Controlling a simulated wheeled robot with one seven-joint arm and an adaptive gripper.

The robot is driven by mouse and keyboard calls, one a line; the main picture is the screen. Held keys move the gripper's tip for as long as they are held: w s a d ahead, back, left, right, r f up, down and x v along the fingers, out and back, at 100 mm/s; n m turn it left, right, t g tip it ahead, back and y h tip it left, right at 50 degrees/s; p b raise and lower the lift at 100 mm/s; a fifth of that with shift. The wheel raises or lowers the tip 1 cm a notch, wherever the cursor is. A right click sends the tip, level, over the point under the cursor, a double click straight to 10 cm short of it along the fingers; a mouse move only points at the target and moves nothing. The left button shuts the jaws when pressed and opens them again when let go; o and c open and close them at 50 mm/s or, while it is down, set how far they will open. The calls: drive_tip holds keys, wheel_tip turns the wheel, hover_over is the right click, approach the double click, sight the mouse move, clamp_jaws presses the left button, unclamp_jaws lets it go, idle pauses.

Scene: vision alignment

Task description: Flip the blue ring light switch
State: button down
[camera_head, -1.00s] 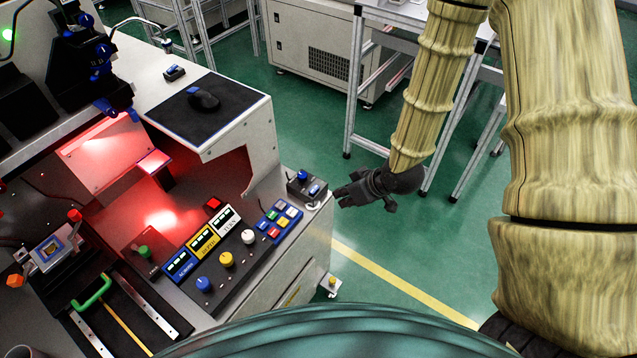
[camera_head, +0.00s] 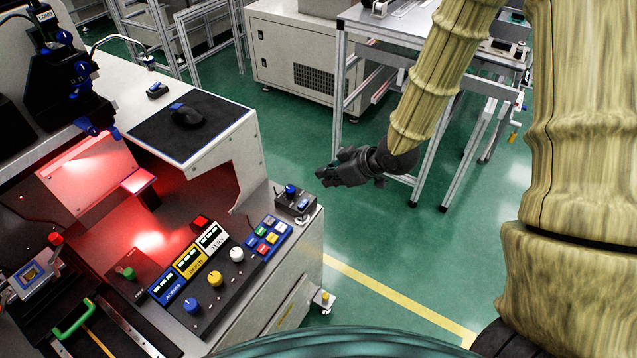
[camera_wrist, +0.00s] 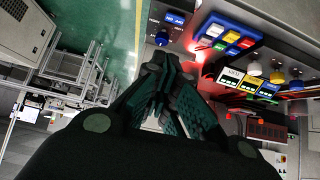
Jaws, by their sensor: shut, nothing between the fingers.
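A small dark control box (camera_head: 295,202) with a blue knob and a blue rocker stands on the bench's right corner. It also shows near the top of the wrist view (camera_wrist: 172,24), with a blue-labelled face. I cannot tell for certain which is the ring light switch. My gripper (camera_head: 324,178) is shut and empty, over the floor just right of and above the corner box in the picture, apart from it. Its dark fingers fill the middle of the wrist view (camera_wrist: 166,68).
A sloped panel with blue (camera_head: 190,306), yellow and white knobs and a coloured keypad (camera_head: 268,236) adjoin the corner box. A red-lit recess (camera_head: 150,235) lies behind. A metal-framed table (camera_head: 340,100) stands beyond my arm. Green floor is open between.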

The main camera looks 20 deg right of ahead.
drive_tip(key=p, duration=0.1)
hover_over(305, 204)
drive_tip(key=f, duration=0.4)
drive_tip(key=d+f, duration=0.1)
drive_tip(key=f, duration=0.1)
drive_tip(key=shift+w+f, duration=0.35)
drive_tip(key=shift+f+p, duration=0.65)
drive_tip(key=shift+f, duration=1.3)
drive_tip(key=shift+f, duration=0.15)
drive_tip(key=shift+w+f, duration=0.1)
drive_tip(key=shift+f, duration=0.1)
drive_tip(key=shift+a, duration=0.15)
drive_tip(key=shift+s+a+r, duration=0.15)
drive_tip(key=shift+s+a, duration=0.3)
